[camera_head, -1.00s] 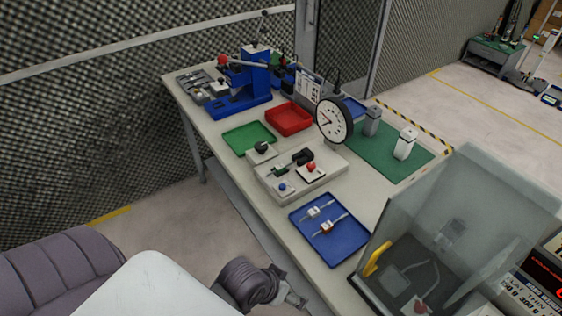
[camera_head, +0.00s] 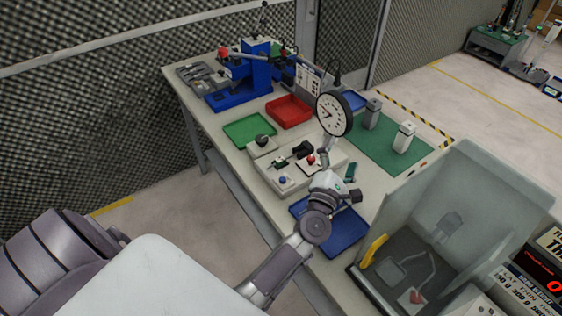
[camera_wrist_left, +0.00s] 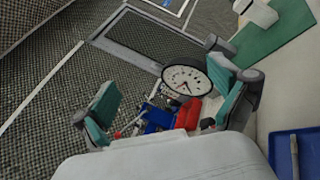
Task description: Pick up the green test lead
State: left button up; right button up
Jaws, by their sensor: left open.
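I cannot make out a green test lead for certain in either view. My left gripper (camera_head: 338,166) is open and empty above the table, beside the beige fixture and over the far side of the blue tray (camera_head: 345,240). Its teal finger pads are wide apart in the left wrist view (camera_wrist_left: 165,97). My arm hides most of the tray's contents. In the left wrist view, part of the blue tray (camera_wrist_left: 306,155) shows at the right edge with a white piece in it. My right gripper is not in view.
The beige fixture (camera_head: 285,180) has blue and red knobs. A dial gauge (camera_head: 334,114) stands close beyond my gripper. A green tray (camera_head: 249,131), red tray (camera_head: 289,111) and green mat (camera_head: 380,150) lie farther back. A clear-walled enclosure (camera_head: 460,200) stands at right.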

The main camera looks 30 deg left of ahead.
pick_arm(q)
jog(key=w+a+f+n+g+y, duration=0.2)
jog(key=a+f+n+g+y, duration=0.35)
jog(key=n, duration=0.65)
jog(key=n+g+y, duration=0.4)
jog(key=n+g, duration=0.5)
jog(key=n, duration=0.1)
send_near(278, 164)
jog(key=x, duration=0.2)
jog(key=b+x, duration=0.1)
jog(key=shift+w+a+f+g, duration=0.15)
jog(key=shift+a+f+g, duration=0.1)
jog(key=shift+f, duration=0.1)
jog(key=shift+w+a, duration=0.2)
jog(key=shift+a, duration=0.2)
jog(key=x, duration=0.4)
jog(key=shift+w+a+b, duration=0.2)
jog(key=shift+a+b, duration=0.1)
jog(key=shift+a, duration=0.05)
jog(key=shift+d, duration=0.1)
